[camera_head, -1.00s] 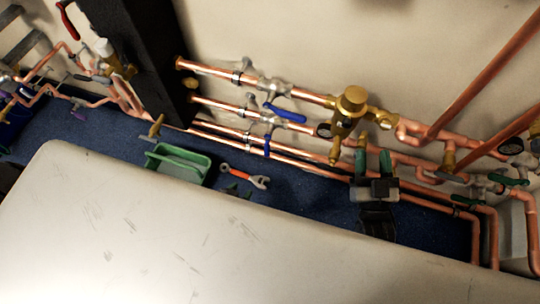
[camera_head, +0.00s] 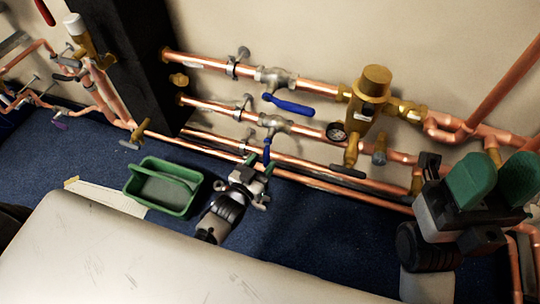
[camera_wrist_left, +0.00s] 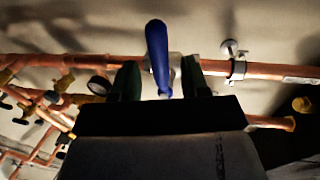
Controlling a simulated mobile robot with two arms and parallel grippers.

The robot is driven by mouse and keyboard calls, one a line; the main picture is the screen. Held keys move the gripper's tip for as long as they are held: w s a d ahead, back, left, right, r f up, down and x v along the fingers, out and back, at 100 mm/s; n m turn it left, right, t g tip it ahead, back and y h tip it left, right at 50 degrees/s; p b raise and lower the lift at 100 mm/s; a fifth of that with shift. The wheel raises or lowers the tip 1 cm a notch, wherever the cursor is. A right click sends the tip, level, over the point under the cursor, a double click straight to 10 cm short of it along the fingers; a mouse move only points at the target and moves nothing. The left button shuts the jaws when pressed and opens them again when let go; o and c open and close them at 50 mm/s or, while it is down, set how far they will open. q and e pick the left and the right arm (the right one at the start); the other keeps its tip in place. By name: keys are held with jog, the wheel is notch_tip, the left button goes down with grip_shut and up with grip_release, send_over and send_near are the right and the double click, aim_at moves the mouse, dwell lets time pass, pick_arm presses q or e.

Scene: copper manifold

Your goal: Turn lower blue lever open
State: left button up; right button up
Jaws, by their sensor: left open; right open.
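The lower blue lever (camera_head: 267,149) hangs down from a valve (camera_head: 275,124) on the lower copper pipe. My left gripper (camera_head: 257,168) is open just below it in the head view, its green fingertips near the lever's end. In the left wrist view a blue lever (camera_wrist_left: 157,55) stands between the two open green fingers (camera_wrist_left: 160,82), with a gap on each side. The upper blue lever (camera_head: 288,104) slants along its pipe, above the lower one. My right gripper (camera_head: 492,178) is open and empty at the right, close to the camera.
A green tray (camera_head: 190,207) stands on the blue floor (camera_head: 300,225) left of my left gripper. A brass fitting (camera_head: 372,90) and a round gauge (camera_head: 337,131) sit right of the levers. A dark post (camera_head: 130,70) stands at the left. More copper pipes run along the wall.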

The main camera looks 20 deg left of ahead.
aim_at(265, 160)
pick_arm(q)
jog(key=shift+b+x, duration=0.7)
jog(key=shift+x, duration=1.6)
grip_shut()
